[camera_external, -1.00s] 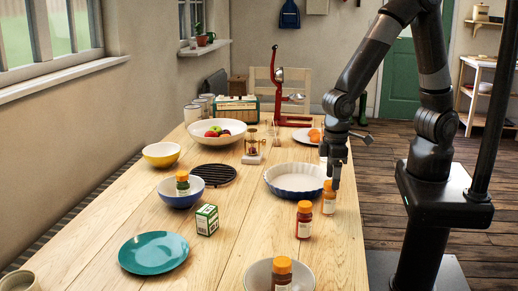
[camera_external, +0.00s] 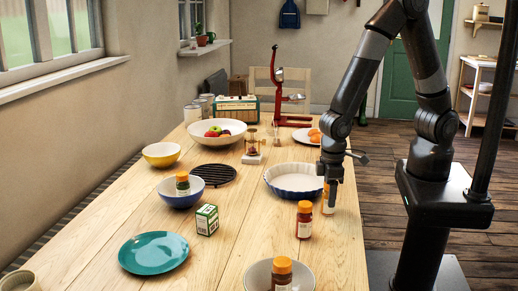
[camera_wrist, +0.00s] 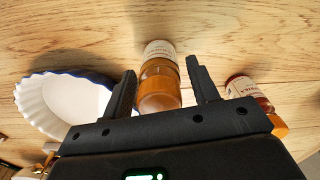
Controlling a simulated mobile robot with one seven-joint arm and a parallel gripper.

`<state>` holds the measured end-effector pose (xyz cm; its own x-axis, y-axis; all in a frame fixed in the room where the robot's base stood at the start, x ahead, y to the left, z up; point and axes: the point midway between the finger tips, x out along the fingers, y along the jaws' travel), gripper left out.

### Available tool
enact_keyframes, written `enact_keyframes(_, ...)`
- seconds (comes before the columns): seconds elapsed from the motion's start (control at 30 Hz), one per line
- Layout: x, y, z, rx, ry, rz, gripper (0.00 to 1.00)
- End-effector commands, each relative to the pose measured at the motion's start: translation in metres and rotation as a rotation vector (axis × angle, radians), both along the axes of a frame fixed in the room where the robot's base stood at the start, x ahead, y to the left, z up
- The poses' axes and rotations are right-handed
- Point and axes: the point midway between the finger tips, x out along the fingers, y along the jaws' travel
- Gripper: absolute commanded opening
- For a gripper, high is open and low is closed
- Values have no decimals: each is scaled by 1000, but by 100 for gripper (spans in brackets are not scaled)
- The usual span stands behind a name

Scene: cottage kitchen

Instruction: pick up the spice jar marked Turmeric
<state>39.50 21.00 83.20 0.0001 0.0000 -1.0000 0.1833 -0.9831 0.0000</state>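Several small jars with orange lids are in view, and no label reads clearly as Turmeric. My gripper (camera_external: 332,207) points down at one jar (camera_external: 326,206) near the table's right edge. In the wrist view this jar (camera_wrist: 158,78), with an amber lid and a pale label, sits between the two open fingers (camera_wrist: 160,88), with gaps on both sides. A second jar (camera_external: 304,222) stands just in front; a jar with a dark red body (camera_wrist: 248,92) lies to the right in the wrist view. Another jar (camera_external: 282,272) is in the front bowl, and one (camera_external: 182,182) is in the blue bowl.
A white fluted dish (camera_external: 292,190) stands close to the left of my gripper; it also shows in the wrist view (camera_wrist: 40,105). A green-and-white box (camera_external: 207,220) and teal plate (camera_external: 153,253) are further left. The wooden table (camera_external: 230,260) is bare between them.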

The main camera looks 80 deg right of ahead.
Motion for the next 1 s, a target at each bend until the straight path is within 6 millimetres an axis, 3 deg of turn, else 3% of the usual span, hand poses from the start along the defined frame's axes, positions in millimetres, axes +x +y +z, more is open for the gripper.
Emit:
enact_keyframes(0.5,0,0,0,0,0,0,12)
enact_keyframes(0.8,0,0,2,1,-1,0,12)
enact_keyframes(1.0,1,1,16,2,-4,0,12)
